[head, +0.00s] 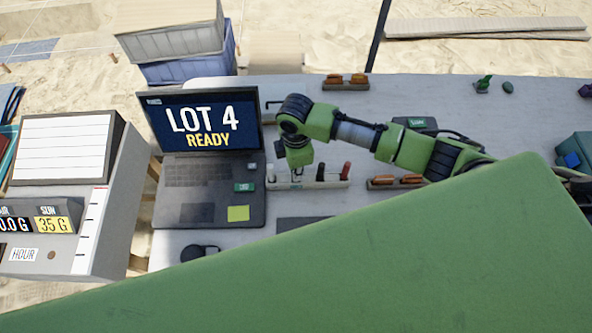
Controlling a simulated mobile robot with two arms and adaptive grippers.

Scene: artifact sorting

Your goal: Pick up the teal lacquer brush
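A white rack (335,182) stands on the table right of the laptop. In it, a dark-handled tool (320,172) and a red-handled tool (346,171) stand upright. My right arm reaches in from the right, and my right gripper (296,174) points down at the rack's left end. Its fingers are too small and hidden to show whether they are open or shut. I cannot make out the teal lacquer brush clearly; the gripper covers that end of the rack. My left gripper is not in view.
A laptop (255,205) reading "LOT 4 READY" stands left of the rack. Wooden trays with orange-brown pieces sit behind (345,81) and right of the rack (395,182). A large green part of my own body blocks the foreground.

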